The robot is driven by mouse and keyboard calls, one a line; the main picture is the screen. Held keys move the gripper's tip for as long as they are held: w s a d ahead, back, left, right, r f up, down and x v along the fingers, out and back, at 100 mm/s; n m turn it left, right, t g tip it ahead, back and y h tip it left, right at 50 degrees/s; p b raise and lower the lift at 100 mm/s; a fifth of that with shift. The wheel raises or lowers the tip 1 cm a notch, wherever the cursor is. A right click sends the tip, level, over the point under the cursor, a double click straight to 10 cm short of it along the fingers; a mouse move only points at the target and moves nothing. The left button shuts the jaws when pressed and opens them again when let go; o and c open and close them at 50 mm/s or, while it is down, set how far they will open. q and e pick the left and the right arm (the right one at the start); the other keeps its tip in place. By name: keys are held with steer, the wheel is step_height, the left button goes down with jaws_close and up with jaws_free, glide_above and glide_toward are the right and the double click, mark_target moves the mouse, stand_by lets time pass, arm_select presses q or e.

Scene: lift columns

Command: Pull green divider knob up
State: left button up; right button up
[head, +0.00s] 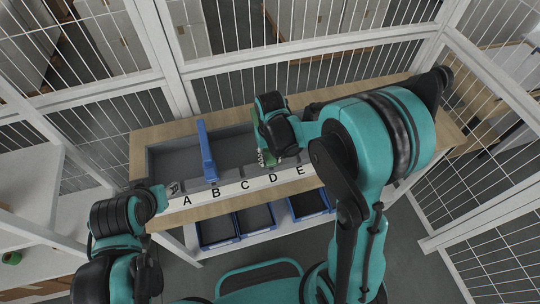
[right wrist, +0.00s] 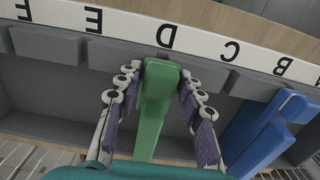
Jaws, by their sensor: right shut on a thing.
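The green divider (right wrist: 150,125) stands in the grey bin in line with the letter D in the right wrist view. Its block-like knob end (right wrist: 161,72) lies between the fingers of my right gripper (right wrist: 160,80), which is shut on it. In the head view my right gripper (head: 268,158) hides most of the green divider. I cannot tell how far the divider is raised. My left gripper (head: 163,193) is at the left front corner of the table, near the letter A, apart from the dividers. Its fingers are too small to read.
A blue divider (head: 206,150) stands in the bin near B; it also shows in the right wrist view (right wrist: 268,132). A white letter strip (head: 230,190) runs along the front of the wooden table (head: 140,150). Blue trays (head: 218,232) sit below. White wire fencing (head: 300,55) surrounds the table.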

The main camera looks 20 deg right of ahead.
steer(key=shift+r, duration=0.15)
stand_by(0.3)
steer(key=shift+w+r+p, duration=0.1)
steer(key=shift+r+p, duration=0.2)
steer(key=shift+p, duration=0.05)
steer(key=shift+r, duration=0.3)
steer(key=shift+c, duration=0.8)
steer(key=shift+r+p, duration=0.2)
steer(key=shift+p, duration=0.2)
steer(key=shift+r, duration=0.25)
steer(key=shift+r+p, duration=0.2)
steer(key=shift+p, duration=0.1)
steer(key=o, duration=0.9)
